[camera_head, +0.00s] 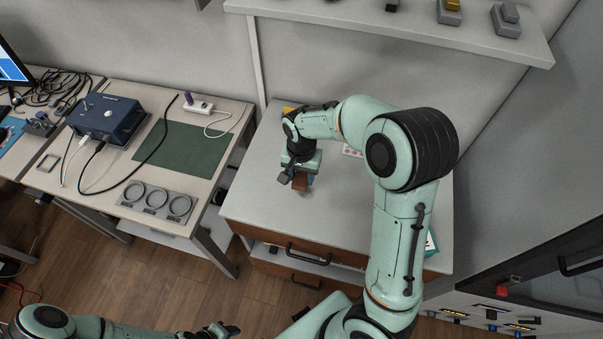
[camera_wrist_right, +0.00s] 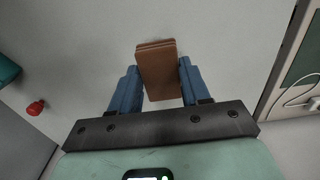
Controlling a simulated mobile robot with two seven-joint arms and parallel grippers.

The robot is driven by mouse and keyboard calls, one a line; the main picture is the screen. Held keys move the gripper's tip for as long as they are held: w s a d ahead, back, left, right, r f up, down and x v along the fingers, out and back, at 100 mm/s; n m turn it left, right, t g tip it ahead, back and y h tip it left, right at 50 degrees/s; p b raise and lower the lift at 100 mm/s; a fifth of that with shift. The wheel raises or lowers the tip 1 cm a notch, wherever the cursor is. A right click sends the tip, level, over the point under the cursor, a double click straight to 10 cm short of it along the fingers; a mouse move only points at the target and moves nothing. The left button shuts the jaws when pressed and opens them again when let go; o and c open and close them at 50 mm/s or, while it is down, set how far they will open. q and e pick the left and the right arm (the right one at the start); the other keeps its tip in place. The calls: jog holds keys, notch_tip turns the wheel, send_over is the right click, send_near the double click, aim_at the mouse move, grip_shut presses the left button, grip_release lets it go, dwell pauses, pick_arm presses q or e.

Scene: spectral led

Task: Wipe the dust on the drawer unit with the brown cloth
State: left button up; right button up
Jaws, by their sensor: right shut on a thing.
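The drawer unit (camera_head: 260,203) has a pale grey top and brown drawer fronts with dark handles. My right gripper (camera_head: 302,180) is low over the left part of its top. It is shut on the folded brown cloth (camera_head: 301,184). In the right wrist view the cloth (camera_wrist_right: 160,72) sits between the two blue fingers, its far end sticking out past them. I cannot tell whether the cloth touches the top. Dust is not clearly visible; a faint smudge may lie beside the cloth. My left gripper (camera_head: 222,330) is at the bottom edge, away from the unit, its fingers unclear.
A white dotted item (camera_head: 352,151) and a yellow item (camera_head: 289,110) are at the back of the unit. A bench with a green mat (camera_head: 182,147) and blue box (camera_head: 106,119) stands left. A wall shelf (camera_head: 400,28) hangs above. The unit's front left top is clear.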

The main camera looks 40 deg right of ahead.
notch_tip(320, 180, down, 7)
jog(key=b, duration=0.4)
jog(key=shift+s+f, duration=0.15)
jog(key=shift+w+d+r+p, duration=0.25)
jog(key=shift+w+d+p, duration=0.2)
jog(key=shift+w+d, duration=0.85)
jog(key=shift+d, duration=0.15)
pick_arm(q)
jog(key=s+f, duration=0.1)
jog(key=f, duration=0.1)
jog(key=s+f, duration=0.1)
jog(key=s, duration=0.1)
jog(key=shift+f, duration=0.4)
jog(key=shift+f, duration=0.1)
pick_arm(e)
jog(key=shift+s+a, duration=0.1)
pick_arm(q)
jog(key=shift+s+f, duration=0.1)
jog(key=shift+f, duration=0.1)
pick_arm(e)
jog(key=shift+s+a, duration=0.55)
jog(key=shift+a, duration=0.05)
pick_arm(q)
jog(key=shift+s+f+b, duration=0.2)
jog(key=shift+f+b, duration=0.2)
jog(key=shift+b, duration=0.05)
pick_arm(e)
jog(key=shift+f, duration=0.65)
